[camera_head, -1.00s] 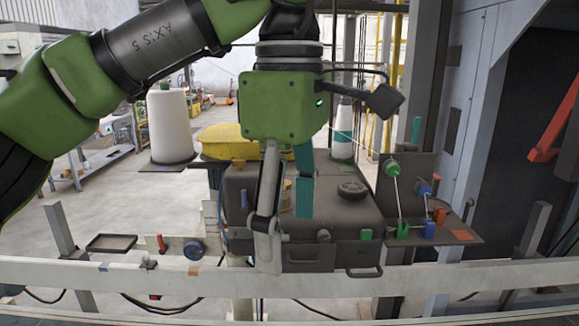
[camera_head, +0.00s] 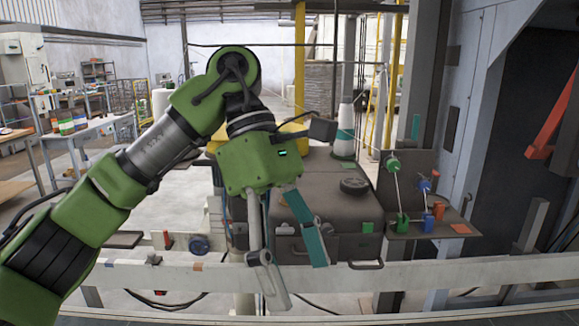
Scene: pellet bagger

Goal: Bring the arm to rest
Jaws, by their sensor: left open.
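My left arm (camera_head: 130,180) comes in from the left, bent upward at its elbow and down again to the wrist. My left gripper (camera_head: 298,284) hangs at the middle, tilted, with its fingers pointing down. One finger is grey and the other teal. They are spread apart with nothing between them. The gripper is in front of the dark machine box (camera_head: 345,215) and hides its left part. The fingertips show over the pale rail (camera_head: 420,270). My right gripper is not in view.
A bracket with green, blue and red parts (camera_head: 425,215) stands right of the box. A black round knob (camera_head: 354,186) sits on the box top. A grey cabinet (camera_head: 480,110) stands at the right. Open floor and a table (camera_head: 85,135) are at the left.

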